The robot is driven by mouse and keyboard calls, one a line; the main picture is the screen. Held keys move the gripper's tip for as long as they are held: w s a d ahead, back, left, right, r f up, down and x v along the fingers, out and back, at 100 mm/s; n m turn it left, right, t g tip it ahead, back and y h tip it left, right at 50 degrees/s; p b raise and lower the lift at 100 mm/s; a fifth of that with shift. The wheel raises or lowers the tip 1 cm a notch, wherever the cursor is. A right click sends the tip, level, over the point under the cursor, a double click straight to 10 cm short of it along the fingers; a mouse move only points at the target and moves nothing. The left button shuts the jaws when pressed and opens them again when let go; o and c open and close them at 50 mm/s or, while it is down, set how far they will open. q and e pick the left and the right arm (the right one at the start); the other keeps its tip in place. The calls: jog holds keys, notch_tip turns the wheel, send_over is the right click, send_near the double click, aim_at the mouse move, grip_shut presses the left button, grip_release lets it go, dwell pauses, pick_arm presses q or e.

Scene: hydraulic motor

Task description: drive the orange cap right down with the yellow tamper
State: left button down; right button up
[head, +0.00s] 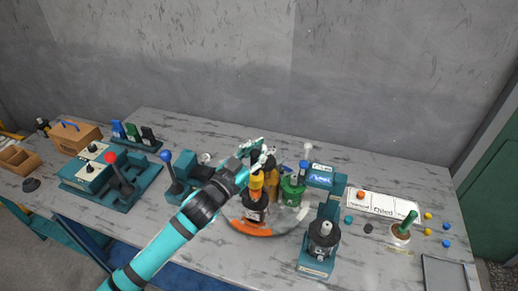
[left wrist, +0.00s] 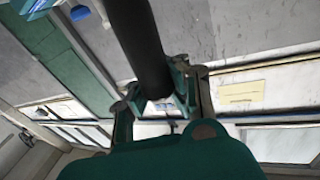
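My left gripper (head: 262,157) is above the round turntable. In the left wrist view its fingers (left wrist: 160,98) close on both sides of the end of a dark shaft (left wrist: 140,45), which I take to be the handle of the yellow tamper. In the head view the yellow tamper (head: 257,181) shows just below my gripper, upright over a dark labelled body (head: 254,213). An orange band, likely the orange cap, shows under the yellow part; whether they touch is too small to tell. My right gripper is in neither view.
The turntable (head: 285,226) also carries a green container (head: 293,188). A motor (head: 323,234) on a teal stand is to its right. A white labelled mat (head: 382,206) lies further right. Teal lever stations (head: 112,183) stand at left.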

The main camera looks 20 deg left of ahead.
pick_arm(q)
jog(key=shift+r, duration=0.1)
jog(key=shift+f+b, duration=1)
jog(key=shift+f, duration=0.6)
jog(key=shift+r, duration=0.1)
jog(key=shift+r+p, duration=0.55)
jog(key=shift+p, duration=0.05)
notch_tip(320, 180, up, 3)
jog(key=p, duration=0.2)
jog(key=shift+f+p, duration=0.2)
jog(key=shift+p, duration=0.2)
jog(key=shift+w+f, duration=0.1)
